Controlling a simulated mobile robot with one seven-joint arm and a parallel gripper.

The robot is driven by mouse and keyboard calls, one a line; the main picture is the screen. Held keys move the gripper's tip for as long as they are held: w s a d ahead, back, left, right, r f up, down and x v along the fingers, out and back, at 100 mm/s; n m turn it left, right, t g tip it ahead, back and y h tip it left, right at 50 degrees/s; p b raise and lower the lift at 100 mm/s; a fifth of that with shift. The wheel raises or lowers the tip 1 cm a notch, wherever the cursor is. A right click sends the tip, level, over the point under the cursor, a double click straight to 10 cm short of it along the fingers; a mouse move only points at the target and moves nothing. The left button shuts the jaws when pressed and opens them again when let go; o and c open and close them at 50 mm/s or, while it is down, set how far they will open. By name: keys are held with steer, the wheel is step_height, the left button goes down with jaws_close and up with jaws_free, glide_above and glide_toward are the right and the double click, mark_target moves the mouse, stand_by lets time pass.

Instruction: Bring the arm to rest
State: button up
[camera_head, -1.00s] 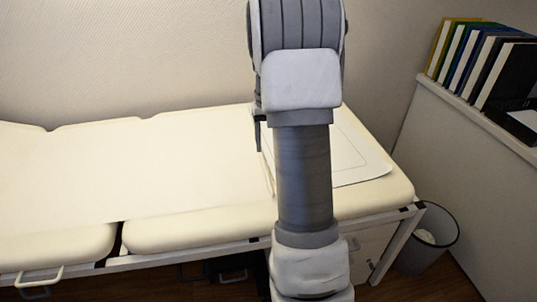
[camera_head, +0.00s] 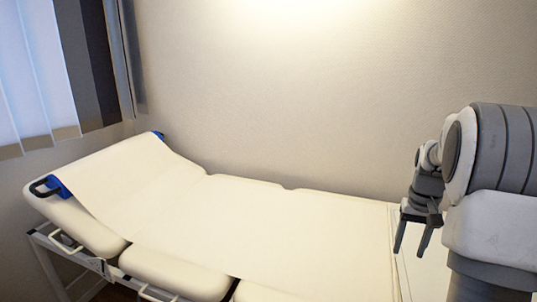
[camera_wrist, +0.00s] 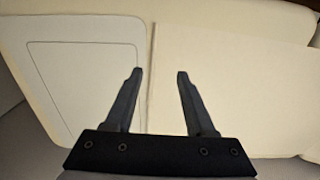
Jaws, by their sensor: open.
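My gripper (camera_head: 411,252) hangs at the right of the head view, above the right part of the examination couch. Its two dark fingers point down, stand apart and hold nothing. In the wrist view my gripper (camera_wrist: 155,75) is open, with the cream couch surface (camera_wrist: 230,75) beneath it. A pale sheet with a thin outlined border (camera_wrist: 85,75) lies on the couch, to the left of the fingers in the wrist view. How far the fingertips are above the couch I cannot tell.
The couch (camera_head: 180,275) has a raised left end with a paper cover (camera_head: 240,225) and blue corner pieces (camera_head: 60,187). A plain wall (camera_head: 290,110) stands behind it. Vertical blinds (camera_head: 40,90) hang at the left. The space above the couch's middle is clear.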

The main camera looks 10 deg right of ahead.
steer(key=s+a+r+n+t, duration=0.2)
steer(key=s+a+r, duration=0.4)
steer(key=a, duration=0.4)
steer(key=s+a+r+n+t, duration=0.1)
steer(key=s+a+r+t, duration=0.1)
steer(key=s+a+r, duration=0.65)
steer(key=s+a+f+n+t, duration=0.1)
steer(key=s+a+f+n, duration=0.1)
steer(key=s+a+f, duration=0.35)
step_height(320, 180, up, 15)
steer(key=a+p, duration=0.1)
steer(key=p, duration=1.3)
steer(key=shift+a+r, duration=0.2)
